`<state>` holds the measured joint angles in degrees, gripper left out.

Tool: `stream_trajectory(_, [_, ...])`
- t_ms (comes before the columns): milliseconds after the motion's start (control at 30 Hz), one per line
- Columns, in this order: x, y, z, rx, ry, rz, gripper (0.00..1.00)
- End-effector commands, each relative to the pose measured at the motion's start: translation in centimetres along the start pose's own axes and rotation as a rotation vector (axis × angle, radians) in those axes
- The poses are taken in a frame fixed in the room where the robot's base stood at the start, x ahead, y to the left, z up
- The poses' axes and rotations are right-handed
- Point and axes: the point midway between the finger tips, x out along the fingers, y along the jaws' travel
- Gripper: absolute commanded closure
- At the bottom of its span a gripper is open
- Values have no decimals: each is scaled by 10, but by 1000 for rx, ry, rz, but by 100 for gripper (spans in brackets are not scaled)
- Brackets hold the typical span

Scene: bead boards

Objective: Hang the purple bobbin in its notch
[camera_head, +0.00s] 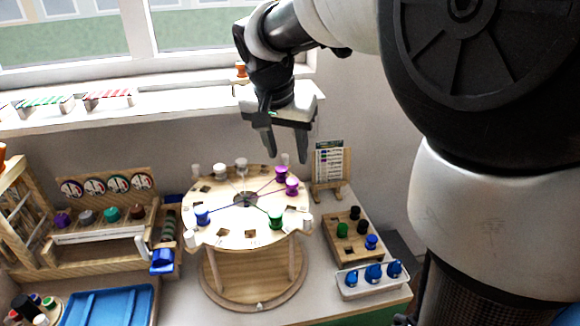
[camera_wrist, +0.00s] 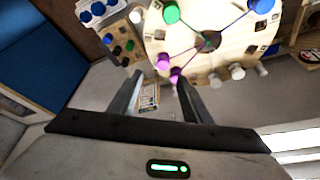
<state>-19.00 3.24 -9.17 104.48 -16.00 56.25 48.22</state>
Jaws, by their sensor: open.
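Two purple bobbins stand close together at the upper right of the round wooden board (camera_head: 225,233): one nearer the rim (camera_head: 281,174) and one just in front of it (camera_head: 292,187). They also show in the wrist view, one (camera_wrist: 163,61) beside the other (camera_wrist: 175,75). Purple thread runs from them toward the dark centre (camera_head: 245,199). Dark square openings sit around the board; I cannot tell which is the purple bobbin's notch. My gripper (camera_head: 288,156) is open and empty, pointing down above the board's far right edge, apart from the bobbins.
A blue bobbin (camera_head: 202,217) and a green bobbin (camera_head: 276,221) sit on the board, with white pegs around its rim. A wooden block (camera_head: 347,255) with bobbins and a card stand (camera_head: 329,165) are at right. A blue tray (camera_head: 110,305) is at lower left.

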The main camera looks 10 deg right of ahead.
Motion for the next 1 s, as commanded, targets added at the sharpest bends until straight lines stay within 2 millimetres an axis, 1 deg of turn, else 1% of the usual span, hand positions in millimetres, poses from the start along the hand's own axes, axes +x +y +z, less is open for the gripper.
stream_trajectory(33, [-12,15,8,-19,-3,-24,56])
stream_trajectory(67, [-18,25,14,-41,-5,-39,56])
stream_trajectory(167, [-39,58,46,-135,-5,-100,56])
stream_trajectory(200, [-46,71,61,-178,0,-123,56])
stream_trajectory(233, [-50,80,72,-210,6,-139,56])
stream_trajectory(300, [-57,98,98,-284,26,-171,56])
stream_trajectory(400, [-61,118,131,-375,58,-200,56])
stream_trajectory(500, [-59,130,154,-441,85,-214,56])
stream_trajectory(600, [-57,136,167,-482,100,-220,56])
stream_trajectory(667, [-56,137,171,-493,105,-221,56])
stream_trajectory(1000, [-56,138,172,-498,105,-222,56])
